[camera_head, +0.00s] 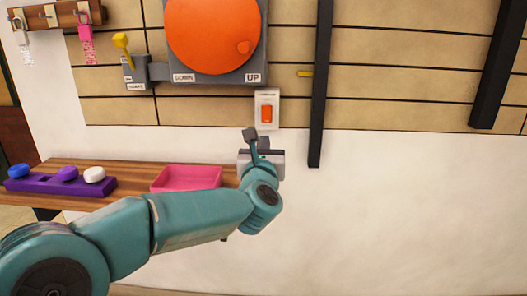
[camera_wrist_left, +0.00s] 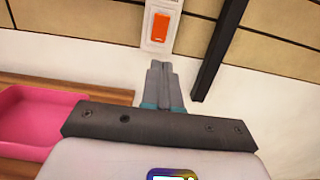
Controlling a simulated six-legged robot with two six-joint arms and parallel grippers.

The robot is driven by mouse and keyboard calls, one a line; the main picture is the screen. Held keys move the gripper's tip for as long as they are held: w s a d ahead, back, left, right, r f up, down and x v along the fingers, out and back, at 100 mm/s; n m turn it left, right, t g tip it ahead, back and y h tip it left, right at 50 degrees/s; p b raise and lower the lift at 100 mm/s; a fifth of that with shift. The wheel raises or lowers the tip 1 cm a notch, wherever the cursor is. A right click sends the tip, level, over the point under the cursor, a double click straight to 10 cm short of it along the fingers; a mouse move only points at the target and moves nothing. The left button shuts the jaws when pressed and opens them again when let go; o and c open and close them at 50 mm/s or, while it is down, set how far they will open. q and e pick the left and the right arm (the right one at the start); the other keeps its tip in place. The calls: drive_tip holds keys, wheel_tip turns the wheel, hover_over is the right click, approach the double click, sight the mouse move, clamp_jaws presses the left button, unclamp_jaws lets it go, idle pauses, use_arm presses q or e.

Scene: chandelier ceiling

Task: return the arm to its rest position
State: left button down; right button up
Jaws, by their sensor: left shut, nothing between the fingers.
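My left arm comes in from the left in the head view and reaches toward the wall. My left gripper (camera_head: 250,138) is in front of the wall, just below and left of an orange rocker switch (camera_head: 267,113) on a white plate. In the left wrist view the gripper's fingers (camera_wrist_left: 160,68) are together with nothing between them. They point toward the wall, and the orange switch (camera_wrist_left: 160,24) shows beyond their tips. The gripper appears apart from the switch. My right gripper is not in view.
A wooden shelf (camera_head: 130,172) holds a pink tray (camera_head: 187,178) and a purple block (camera_head: 60,185) with blue, purple and white knobs. A large orange disc (camera_head: 212,32) is on the wall panel. Dark vertical bars (camera_head: 320,80) stand right of the switch. Lower right is clear.

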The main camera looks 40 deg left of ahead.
use_arm(q)
drive_tip(key=shift+s+d+f, duration=0.15)
drive_tip(key=shift+s+d, duration=0.1)
drive_tip(key=shift+s, duration=0.2)
